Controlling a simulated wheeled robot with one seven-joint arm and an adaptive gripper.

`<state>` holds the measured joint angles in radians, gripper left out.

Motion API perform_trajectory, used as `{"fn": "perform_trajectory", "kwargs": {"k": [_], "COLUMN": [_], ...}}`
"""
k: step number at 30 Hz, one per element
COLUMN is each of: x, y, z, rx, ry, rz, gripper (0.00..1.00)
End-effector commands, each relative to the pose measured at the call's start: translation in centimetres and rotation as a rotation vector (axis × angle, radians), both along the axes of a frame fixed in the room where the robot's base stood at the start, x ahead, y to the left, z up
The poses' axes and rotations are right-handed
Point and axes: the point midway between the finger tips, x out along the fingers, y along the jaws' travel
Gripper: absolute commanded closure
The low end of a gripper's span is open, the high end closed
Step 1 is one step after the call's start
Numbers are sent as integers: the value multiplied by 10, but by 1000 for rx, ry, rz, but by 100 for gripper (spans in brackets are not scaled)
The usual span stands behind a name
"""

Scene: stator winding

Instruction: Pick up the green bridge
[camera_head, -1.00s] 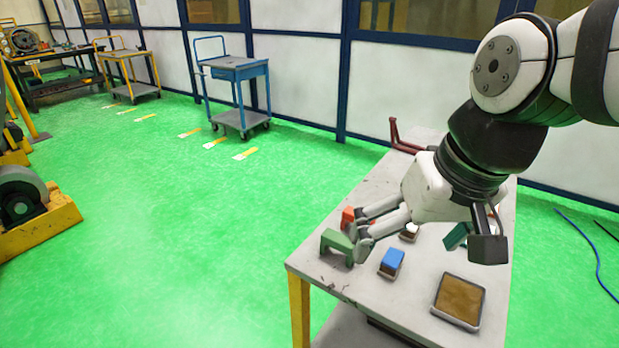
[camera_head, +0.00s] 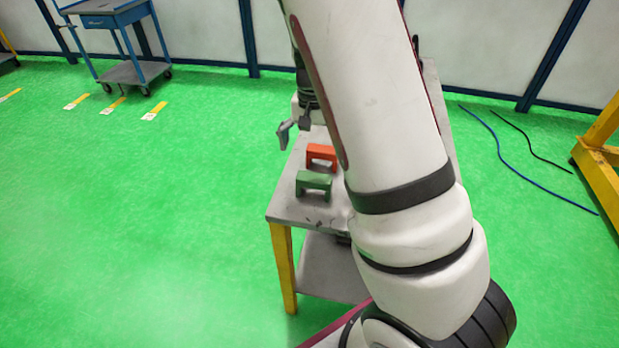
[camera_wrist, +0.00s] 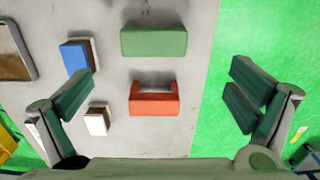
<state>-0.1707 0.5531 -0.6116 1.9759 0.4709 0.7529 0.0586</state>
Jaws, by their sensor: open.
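The green bridge (camera_head: 314,184) stands on the grey table near its front left corner in the head view. In the wrist view the green bridge (camera_wrist: 154,41) lies near the top middle, beyond the red bridge. My gripper (camera_wrist: 157,97) is open and empty, seen from above the table, with its fingers spread wide on either side of the red bridge in the picture. In the head view my gripper (camera_head: 291,128) shows only in part, behind the red bridge; my arm hides the rest.
A red bridge (camera_head: 321,155) stands just behind the green one; it also shows in the wrist view (camera_wrist: 154,103). A blue block (camera_wrist: 75,57), a white block (camera_wrist: 97,121) and a brown tray (camera_wrist: 12,52) lie to the left there. The table (camera_head: 283,207) ends near both bridges.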

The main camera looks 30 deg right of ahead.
Motion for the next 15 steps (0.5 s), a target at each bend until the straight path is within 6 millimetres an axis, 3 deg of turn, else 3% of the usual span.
{"fn": "perform_trajectory", "kwargs": {"k": [15], "x": [0], "y": [-4], "z": [-80], "rx": [-8], "ry": [8], "rz": [-10], "gripper": [0]}}
